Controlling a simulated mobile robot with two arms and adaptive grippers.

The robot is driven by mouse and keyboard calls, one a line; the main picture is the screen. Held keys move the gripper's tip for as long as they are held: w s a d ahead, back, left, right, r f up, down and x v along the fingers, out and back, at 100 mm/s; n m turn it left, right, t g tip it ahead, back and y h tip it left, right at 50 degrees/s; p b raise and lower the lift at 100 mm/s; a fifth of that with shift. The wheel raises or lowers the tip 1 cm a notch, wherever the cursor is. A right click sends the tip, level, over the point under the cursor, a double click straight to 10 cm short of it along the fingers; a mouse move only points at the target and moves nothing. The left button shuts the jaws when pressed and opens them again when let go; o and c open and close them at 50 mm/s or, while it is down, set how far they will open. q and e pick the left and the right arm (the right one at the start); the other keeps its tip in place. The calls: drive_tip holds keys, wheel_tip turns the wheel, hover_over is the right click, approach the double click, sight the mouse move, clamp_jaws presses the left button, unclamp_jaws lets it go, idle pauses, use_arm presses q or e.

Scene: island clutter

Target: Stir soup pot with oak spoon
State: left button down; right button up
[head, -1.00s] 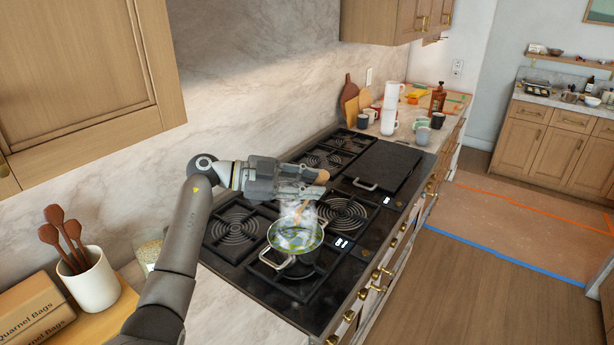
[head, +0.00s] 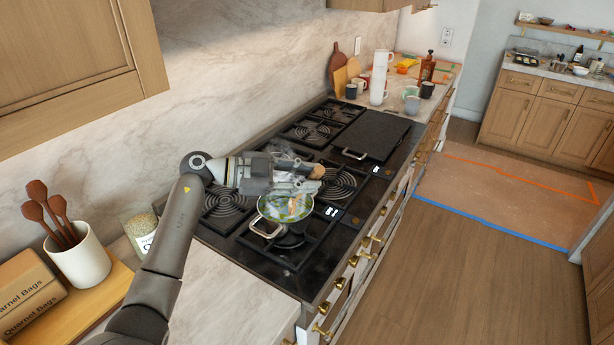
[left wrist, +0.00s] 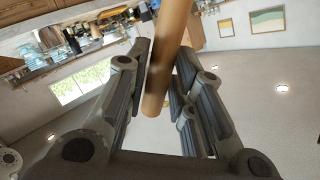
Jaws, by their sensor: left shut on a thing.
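The soup pot (head: 261,217) is a small metal pot with a light handle at the front, standing on a front burner. Green soup and steam show inside it. My left gripper (head: 300,180) is just above the pot's far rim, shut on the oak spoon. The spoon's rounded handle end (head: 317,172) sticks out past the fingers. A pale part of the spoon shows in the pot, blurred by steam. In the left wrist view the wooden handle (left wrist: 168,65) runs between the two fingers. My right gripper is not in view.
The black stove (head: 285,262) has several grates and a dark griddle (head: 375,135) with a handle. Stacked white cups (head: 379,80) stand on the far counter. A white crock (head: 82,262) of brown spoons and a jar (head: 140,230) stand at left.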

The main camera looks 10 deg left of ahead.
use_arm(q)
drive_tip(key=w+a+f+b, duration=0.3)
drive_tip(key=w+f+b, duration=0.1)
drive_tip(key=f+b, duration=0.2)
drive_tip(key=shift+a+f+b, duration=0.25)
drive_tip(key=shift+f+b, duration=0.05)
drive_tip(key=shift+f, duration=0.6)
